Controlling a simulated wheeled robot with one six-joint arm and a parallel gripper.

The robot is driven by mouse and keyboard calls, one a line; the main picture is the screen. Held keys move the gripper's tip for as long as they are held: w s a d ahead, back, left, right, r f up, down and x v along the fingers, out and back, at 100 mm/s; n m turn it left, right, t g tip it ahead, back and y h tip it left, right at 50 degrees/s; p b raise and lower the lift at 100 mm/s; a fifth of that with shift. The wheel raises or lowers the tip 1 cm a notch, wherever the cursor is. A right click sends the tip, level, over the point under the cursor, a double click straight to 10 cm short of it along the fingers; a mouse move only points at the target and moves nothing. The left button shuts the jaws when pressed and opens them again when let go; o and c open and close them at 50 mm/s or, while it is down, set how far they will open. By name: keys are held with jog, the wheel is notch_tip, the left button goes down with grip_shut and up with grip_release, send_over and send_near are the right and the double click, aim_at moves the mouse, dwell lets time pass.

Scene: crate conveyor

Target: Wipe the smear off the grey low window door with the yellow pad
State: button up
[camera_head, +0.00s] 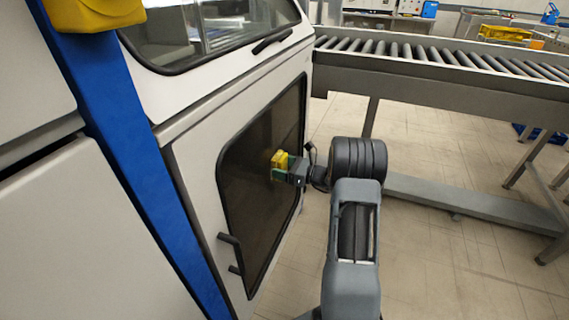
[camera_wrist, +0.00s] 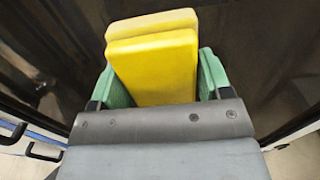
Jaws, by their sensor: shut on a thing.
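My gripper (camera_head: 282,174) is at the low window door and is shut on the yellow pad (camera_head: 279,159). In the wrist view the pad (camera_wrist: 156,68) sits between the green fingers of my gripper (camera_wrist: 157,82). The pad is at the dark pane, and it looks to be against it or very close. The grey low window door (camera_head: 253,135) has a dark pane in a black frame, with a black handle at its lower left. In the wrist view the dark pane (camera_wrist: 258,45) fills the background. I cannot make out the smear clearly; faint brownish streaks show on the pane at the upper left.
A blue post (camera_head: 128,150) stands left of the door, with a yellow part at its top. An upper window (camera_head: 205,30) with a black handle is above the door. A roller conveyor (camera_head: 440,85) runs to the right. Bare tiled floor (camera_head: 430,255) lies below it.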

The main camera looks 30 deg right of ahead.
aim_at(268, 175)
jog(key=shift+s+a, duration=0.75)
jog(key=shift+s+a+p, duration=0.55)
jog(key=shift+s+a, duration=0.55)
jog(key=shift+a, duration=0.3)
jog(key=v, duration=0.6)
jog(key=shift+p, duration=0.4)
jog(key=v, duration=0.3)
jog(key=shift+p, duration=0.3)
